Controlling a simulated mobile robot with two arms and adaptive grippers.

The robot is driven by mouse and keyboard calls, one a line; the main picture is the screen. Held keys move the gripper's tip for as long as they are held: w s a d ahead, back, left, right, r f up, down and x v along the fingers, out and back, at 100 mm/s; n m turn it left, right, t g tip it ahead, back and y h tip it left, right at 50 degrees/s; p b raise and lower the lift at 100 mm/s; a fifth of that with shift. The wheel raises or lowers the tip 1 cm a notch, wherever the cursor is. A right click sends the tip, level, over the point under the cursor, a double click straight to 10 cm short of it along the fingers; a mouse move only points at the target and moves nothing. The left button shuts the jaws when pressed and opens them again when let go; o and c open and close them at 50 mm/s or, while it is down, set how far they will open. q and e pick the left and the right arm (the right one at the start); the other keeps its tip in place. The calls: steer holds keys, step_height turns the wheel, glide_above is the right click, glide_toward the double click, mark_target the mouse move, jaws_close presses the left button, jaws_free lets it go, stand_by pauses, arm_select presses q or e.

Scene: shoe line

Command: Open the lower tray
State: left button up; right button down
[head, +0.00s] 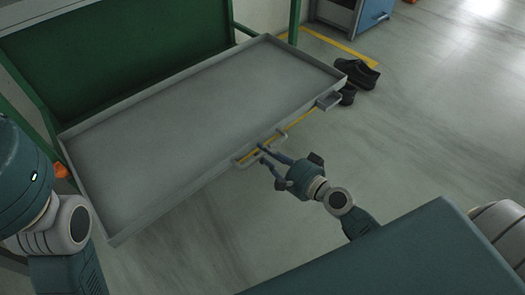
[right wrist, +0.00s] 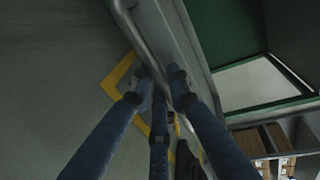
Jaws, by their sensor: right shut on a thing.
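The lower tray (head: 200,130) is a wide, shallow grey tray with low walls. It sticks out from the green rack (head: 120,45) and its inside is empty. A bar handle (head: 243,163) runs along its front wall and shows in the right wrist view as a grey bar (right wrist: 146,38). My right gripper (head: 264,150) is at this handle, its fingers closed around the bar; it also shows in the right wrist view (right wrist: 160,88). My left arm shows at the left edge of the head view, but its gripper is out of sight.
Black shoes (head: 356,74) lie on the floor by the tray's right corner. A small grey holder (head: 329,101) sits at the right end of the front wall. A blue cabinet (head: 374,12) stands at the back. Yellow floor lines (head: 340,46) show; floor on the right is clear.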

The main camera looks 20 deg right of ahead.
steer(key=shift+r, duration=0.1)
steer(key=c, duration=1.7)
jaws_free()
steer(key=v, duration=1.2)
